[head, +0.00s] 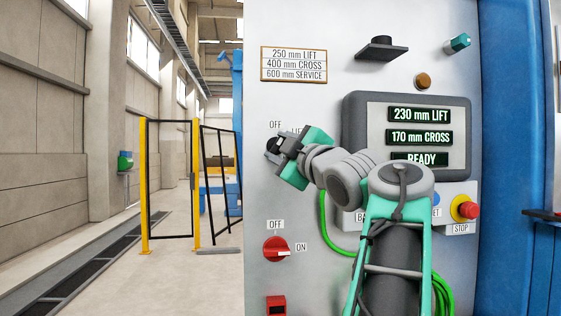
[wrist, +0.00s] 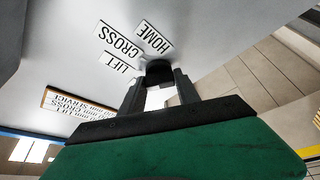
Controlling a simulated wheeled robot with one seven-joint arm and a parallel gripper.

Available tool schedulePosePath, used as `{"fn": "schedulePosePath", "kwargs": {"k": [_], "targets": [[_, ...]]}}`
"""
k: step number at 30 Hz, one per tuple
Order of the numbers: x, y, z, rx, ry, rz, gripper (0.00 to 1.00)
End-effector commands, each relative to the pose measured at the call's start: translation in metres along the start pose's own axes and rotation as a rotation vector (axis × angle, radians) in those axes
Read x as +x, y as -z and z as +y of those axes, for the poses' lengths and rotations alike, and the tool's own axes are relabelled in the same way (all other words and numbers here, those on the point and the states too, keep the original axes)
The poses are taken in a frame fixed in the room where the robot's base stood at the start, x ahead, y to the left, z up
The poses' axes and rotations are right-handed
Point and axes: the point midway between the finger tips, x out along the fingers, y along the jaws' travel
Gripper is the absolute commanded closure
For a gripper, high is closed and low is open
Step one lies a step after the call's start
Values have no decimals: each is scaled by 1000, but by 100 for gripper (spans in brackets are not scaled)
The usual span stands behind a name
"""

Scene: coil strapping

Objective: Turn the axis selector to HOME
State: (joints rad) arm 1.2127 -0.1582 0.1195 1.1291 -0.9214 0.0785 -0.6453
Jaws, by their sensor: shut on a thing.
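The axis selector is a dark knob (wrist: 158,70) on the pale panel. It also shows at the left of the panel in the head view (head: 271,146), largely behind my gripper (head: 280,147). In the wrist view my gripper (wrist: 157,86) has its two fingers closed on either side of the knob. The labels LIFT (wrist: 120,63), CROSS (wrist: 119,39) and HOME (wrist: 154,37) stand around the knob in the wrist view. An OFF label shows above it in the head view. The knob's pointer is hidden, so I cannot tell its setting.
The display (head: 419,135) reads 230 mm LIFT, 170 mm CROSS and READY. A red OFF/ON switch (head: 276,249) sits below the selector. A red STOP button (head: 466,208) is at lower right. A green cable (head: 329,232) hangs beside my arm. Open floor lies left.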

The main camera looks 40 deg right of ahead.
Motion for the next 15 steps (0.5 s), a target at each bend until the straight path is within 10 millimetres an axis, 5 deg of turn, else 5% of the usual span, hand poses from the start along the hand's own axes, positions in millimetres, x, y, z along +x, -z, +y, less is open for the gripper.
{"fn": "schedulePosePath", "kwargs": {"k": [15], "targets": [[0, 0, -9, 452, -183, 1, 100]]}}
